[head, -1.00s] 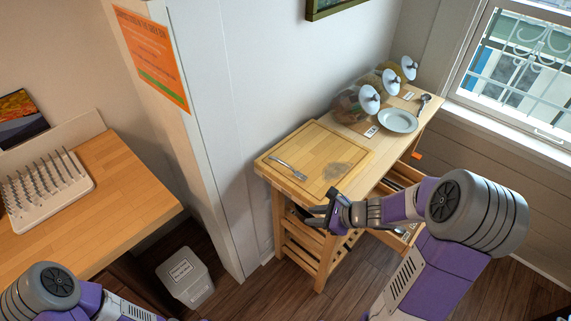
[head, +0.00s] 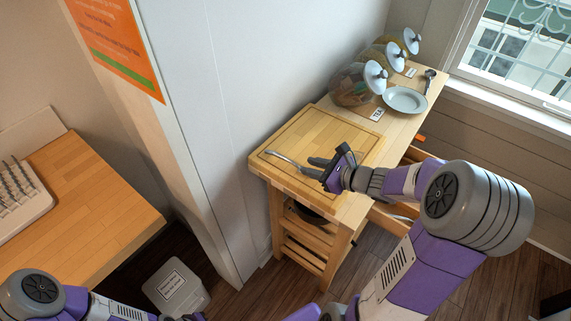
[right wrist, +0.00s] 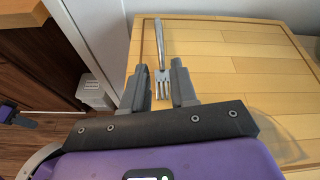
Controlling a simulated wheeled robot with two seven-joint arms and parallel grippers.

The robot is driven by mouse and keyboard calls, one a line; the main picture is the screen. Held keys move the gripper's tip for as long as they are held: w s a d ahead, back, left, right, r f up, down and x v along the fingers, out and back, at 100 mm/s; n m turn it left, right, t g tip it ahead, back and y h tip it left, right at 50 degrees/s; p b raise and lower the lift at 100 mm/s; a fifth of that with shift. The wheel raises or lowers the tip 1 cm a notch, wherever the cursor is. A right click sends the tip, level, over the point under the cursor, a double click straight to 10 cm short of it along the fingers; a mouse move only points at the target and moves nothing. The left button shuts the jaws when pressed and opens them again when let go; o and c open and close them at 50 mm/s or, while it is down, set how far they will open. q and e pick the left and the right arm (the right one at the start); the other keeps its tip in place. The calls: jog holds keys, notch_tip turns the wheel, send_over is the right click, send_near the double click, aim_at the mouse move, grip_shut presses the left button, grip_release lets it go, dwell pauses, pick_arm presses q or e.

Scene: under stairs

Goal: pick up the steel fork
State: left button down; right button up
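The steel fork (head: 284,160) lies on the wooden cutting board (head: 330,128) on top of the wooden cart. In the right wrist view the fork (right wrist: 160,42) points its handle away from me and its tines toward my palm. My right gripper (head: 309,167) is open over the board. In the right wrist view its fingers (right wrist: 159,67) stand on either side of the fork's tines and neck, with a gap on both sides. My left arm shows at the lower left of the head view; a small dark part at the right wrist view's left edge may be its gripper.
A wall with an orange poster (head: 118,45) borders the cart on the left. A white bin (head: 176,287) is on the floor.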

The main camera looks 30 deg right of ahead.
aim_at(293, 163)
jog(key=b+x, duration=0.1)
jog(key=x, duration=0.6)
jog(key=shift+b, duration=0.35)
jog(key=shift+c, duration=0.3)
grip_shut()
